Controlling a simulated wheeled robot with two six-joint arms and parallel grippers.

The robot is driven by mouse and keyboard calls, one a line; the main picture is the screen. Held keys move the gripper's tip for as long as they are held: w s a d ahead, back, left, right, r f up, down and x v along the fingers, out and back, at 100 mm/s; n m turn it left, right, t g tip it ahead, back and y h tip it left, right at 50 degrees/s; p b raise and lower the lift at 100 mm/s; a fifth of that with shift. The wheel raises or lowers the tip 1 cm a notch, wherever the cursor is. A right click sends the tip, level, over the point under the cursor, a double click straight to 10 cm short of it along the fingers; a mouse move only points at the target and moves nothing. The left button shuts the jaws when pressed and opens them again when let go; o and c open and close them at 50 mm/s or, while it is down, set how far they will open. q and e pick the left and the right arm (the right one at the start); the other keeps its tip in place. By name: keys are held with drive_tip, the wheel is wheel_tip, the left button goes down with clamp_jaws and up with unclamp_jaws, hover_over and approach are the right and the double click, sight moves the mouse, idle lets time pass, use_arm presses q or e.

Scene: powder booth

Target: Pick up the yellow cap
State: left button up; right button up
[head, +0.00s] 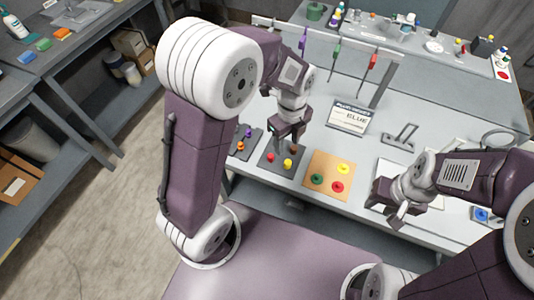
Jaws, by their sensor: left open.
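A small yellow cap (287,163) sits on a dark grey tray (281,173) on the bench. A red cap (270,157) is on the same tray to its left. My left gripper (284,147) is open and above the tray, pointing down, just above and behind the yellow cap in the picture. It appears to hold nothing. My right gripper (394,213) is over the right part of the bench, away from the caps. Its fingers are too small and angled to read clearly.
A tan board (312,187) with yellow, green and red round pieces lies right of the tray. Another dark tray (235,153) with small pieces lies left. Hanging tools (369,73) are at the back.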

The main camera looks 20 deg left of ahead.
sight(287, 161)
use_arm(q)
drive_tip(key=shift+s+d, duration=0.15)
drive_tip(key=shift+d, duration=0.4)
drive_tip(key=shift+s+d+f, duration=0.1)
drive_tip(key=shift+d+f, duration=0.1)
drive_tip(key=shift+d, duration=0.15)
drive_tip(key=f, duration=0.2)
drive_tip(key=a+f, duration=0.1)
drive_tip(key=shift+f, duration=0.35)
wheel_tip(287, 161, down, 5)
drive_tip(key=shift+d+r, duration=0.1)
drive_tip(key=shift+r, duration=0.05)
drive_tip(key=shift+f, duration=0.2)
clamp_jaws()
